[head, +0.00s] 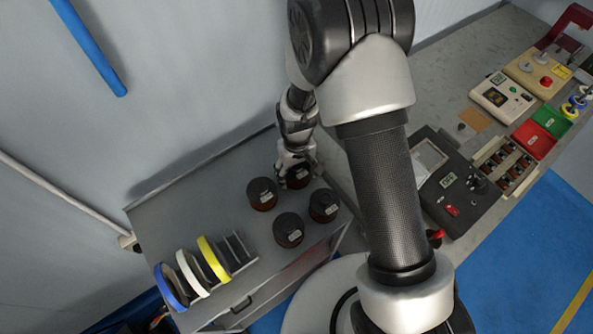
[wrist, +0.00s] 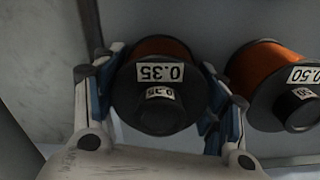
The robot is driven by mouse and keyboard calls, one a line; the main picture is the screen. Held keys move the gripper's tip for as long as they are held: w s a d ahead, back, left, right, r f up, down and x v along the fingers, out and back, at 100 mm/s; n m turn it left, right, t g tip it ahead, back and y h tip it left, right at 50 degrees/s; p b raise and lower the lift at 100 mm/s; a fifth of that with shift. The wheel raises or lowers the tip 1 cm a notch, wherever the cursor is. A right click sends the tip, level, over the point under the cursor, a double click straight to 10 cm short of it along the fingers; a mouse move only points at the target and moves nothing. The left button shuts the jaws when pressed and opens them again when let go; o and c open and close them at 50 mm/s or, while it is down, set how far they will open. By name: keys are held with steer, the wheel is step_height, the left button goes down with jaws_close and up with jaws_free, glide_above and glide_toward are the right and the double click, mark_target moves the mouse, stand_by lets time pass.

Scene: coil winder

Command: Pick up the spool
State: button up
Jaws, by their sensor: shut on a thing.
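Several dark-capped copper wire spools stand on the grey cabinet top (head: 215,215) in the head view. My gripper (head: 296,176) is at the rearmost spool (head: 300,182), partly covering it. In the wrist view the spool labelled 0.35 (wrist: 160,100) sits between the two fingers of my gripper (wrist: 160,115), which are shut on its sides. Whether this spool touches the cabinet top cannot be told. A spool labelled 0.50 (wrist: 268,85) stands beside it, to the right, apart from the fingers.
Other spools stand close by: one at left (head: 262,193), one in front (head: 288,230), one at right (head: 324,205). A rack with blue, white and yellow (head: 213,258) reels is on the cabinet's front left. The wall is close behind. A workbench with devices (head: 455,185) lies right.

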steer(key=shift+r, duration=0.1)
step_height(320, 180, up, 20)
steer(key=p, duration=0.4)
steer(key=shift+p, duration=0.3)
